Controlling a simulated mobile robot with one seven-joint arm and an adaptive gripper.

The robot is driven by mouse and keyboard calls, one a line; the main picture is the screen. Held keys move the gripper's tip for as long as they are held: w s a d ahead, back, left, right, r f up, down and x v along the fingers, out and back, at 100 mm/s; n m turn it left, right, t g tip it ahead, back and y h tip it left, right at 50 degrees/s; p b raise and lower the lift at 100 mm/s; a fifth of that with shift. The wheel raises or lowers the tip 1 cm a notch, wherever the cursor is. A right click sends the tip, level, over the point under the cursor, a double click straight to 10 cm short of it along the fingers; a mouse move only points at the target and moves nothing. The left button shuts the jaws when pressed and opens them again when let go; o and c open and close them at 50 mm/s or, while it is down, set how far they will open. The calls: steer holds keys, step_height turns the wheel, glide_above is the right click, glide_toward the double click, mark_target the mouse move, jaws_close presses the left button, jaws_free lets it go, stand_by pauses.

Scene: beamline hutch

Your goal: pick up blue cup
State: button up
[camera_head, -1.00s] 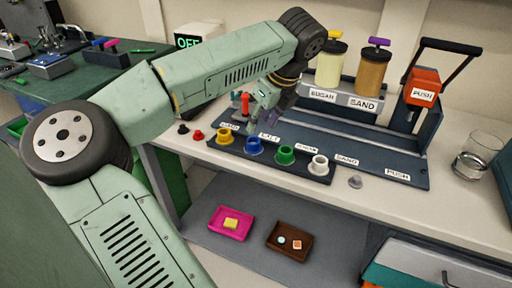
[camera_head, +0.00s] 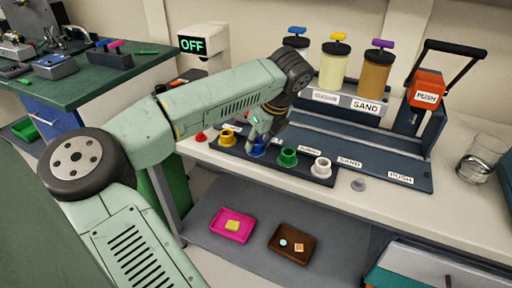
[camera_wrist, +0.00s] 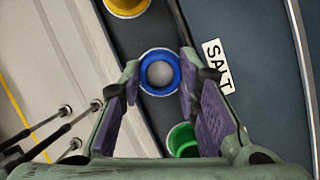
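The blue cup (camera_head: 257,151) stands in the dark rack on the bench, between the yellow cup (camera_head: 228,137) and the green cup (camera_head: 288,157). My gripper (camera_head: 260,138) is down over the blue cup and partly hides it. In the wrist view the blue cup (camera_wrist: 146,87) is a round ring with a pale grey inside, seen between the two purple-padded fingertips of my gripper (camera_wrist: 160,68). The fingers are apart, one on each side of the cup. I cannot tell whether they touch it.
A white cup (camera_head: 321,168) stands at the rack's right end. Behind the rack are lidded dispensers, including a sand dispenser (camera_head: 375,72), and a red push lever (camera_head: 426,90). A glass beaker (camera_head: 482,158) stands at the right. Pink (camera_head: 231,238) and brown trays (camera_head: 276,245) lie on the lower shelf.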

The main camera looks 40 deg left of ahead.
jaws_close()
